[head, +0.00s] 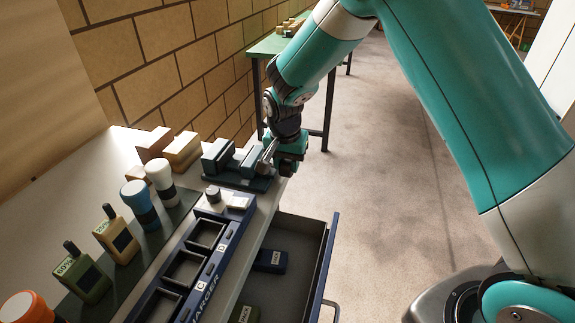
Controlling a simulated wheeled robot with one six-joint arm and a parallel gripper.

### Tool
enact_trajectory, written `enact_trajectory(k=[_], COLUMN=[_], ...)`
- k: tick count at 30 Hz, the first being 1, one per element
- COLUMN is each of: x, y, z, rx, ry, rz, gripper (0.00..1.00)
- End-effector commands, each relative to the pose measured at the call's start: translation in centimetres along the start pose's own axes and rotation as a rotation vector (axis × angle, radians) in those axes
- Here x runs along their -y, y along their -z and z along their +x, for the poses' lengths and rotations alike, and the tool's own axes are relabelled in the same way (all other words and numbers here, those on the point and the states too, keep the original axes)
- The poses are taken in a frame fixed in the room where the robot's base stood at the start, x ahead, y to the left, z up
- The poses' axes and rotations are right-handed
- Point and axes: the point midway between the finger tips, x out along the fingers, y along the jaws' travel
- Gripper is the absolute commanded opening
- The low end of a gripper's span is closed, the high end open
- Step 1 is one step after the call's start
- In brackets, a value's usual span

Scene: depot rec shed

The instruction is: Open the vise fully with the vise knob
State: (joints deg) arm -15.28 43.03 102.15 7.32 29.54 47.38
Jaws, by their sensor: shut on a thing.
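The vise (218,155) is a blue-grey bench vise on a dark base near the far end of the bench.
A charger rack (209,266) with empty bays runs along the bench. Bottles, handheld devices and wooden blocks (183,148) stand left of it. An open drawer (329,262) holding packs juts out at the front. A green table (270,46) stands behind; floor to the right is clear.

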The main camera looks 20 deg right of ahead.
Motion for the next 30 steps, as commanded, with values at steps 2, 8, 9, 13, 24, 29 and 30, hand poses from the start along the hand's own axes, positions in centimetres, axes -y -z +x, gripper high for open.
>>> enact_trajectory(k=[2, 8, 9, 13, 24, 29, 30], x=[0.1, 0.1, 0.1, 0.1, 0.1, 0.1, 0.1], y=[-0.3, -0.7, -0.8, -1.0, -1.4, -1.4, -1.4], z=[0.4, 0.7, 0.8, 0.9, 1.0, 0.9, 0.8], rx=[-0.061, -0.245, -0.283, -0.404, -0.678, -0.749, -0.761], ry=[0.001, 0.003, 0.003, 0.004, 0.004, 0.003, 0.004], rz=[-0.003, -0.004, -0.005, -0.005, -0.003, -0.001, -0.001], gripper=[0.09, 0.09, 0.09, 0.09, 0.09, 0.09, 0.09])
